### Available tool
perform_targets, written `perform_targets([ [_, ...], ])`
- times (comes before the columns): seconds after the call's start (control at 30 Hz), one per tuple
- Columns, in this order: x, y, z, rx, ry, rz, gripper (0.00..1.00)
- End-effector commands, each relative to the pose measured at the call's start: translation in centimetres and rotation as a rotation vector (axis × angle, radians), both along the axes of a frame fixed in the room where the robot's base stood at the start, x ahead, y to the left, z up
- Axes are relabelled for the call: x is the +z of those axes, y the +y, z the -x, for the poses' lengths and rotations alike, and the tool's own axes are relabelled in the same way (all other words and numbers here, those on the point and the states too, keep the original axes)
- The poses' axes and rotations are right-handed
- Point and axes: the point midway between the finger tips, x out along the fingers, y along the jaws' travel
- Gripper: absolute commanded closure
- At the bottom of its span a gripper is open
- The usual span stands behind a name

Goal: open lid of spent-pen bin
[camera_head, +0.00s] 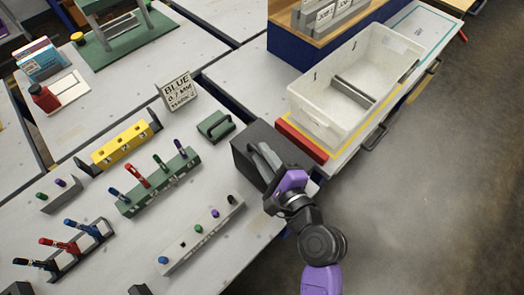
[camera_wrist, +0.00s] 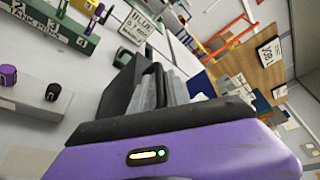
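A dark grey box (camera_head: 245,162), which looks like the spent-pen bin, stands at the right edge of the near table. It also shows in the wrist view (camera_wrist: 119,92), just beyond my gripper. My gripper (camera_head: 262,158) is at the box's top right side, with its grey fingers over the box. In the wrist view the fingers (camera_wrist: 163,90) reach to a dark upright part of the box. The fingers hide part of the box's top, so the lid's state is unclear. I cannot tell whether the fingers touch or grip anything.
A green block with a handle (camera_head: 215,126) sits behind the box. A white tub (camera_head: 325,109) stands on the table to the right. Pen racks, including a green one (camera_head: 158,186) and a grey one (camera_head: 200,238), stand to the left. The floor at right (camera_head: 420,190) is clear.

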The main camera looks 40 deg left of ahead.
Motion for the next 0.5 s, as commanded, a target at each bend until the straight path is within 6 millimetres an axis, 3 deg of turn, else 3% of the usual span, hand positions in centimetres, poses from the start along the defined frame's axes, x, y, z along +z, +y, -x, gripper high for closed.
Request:
perform_targets([
  [0.37, -0.18, 0.77, -0.3, -0.001, 0.0, -0.001, 0.78],
  [0.5, -0.18, 0.76, -0.31, -0.001, 0.0, -0.001, 1.0],
])
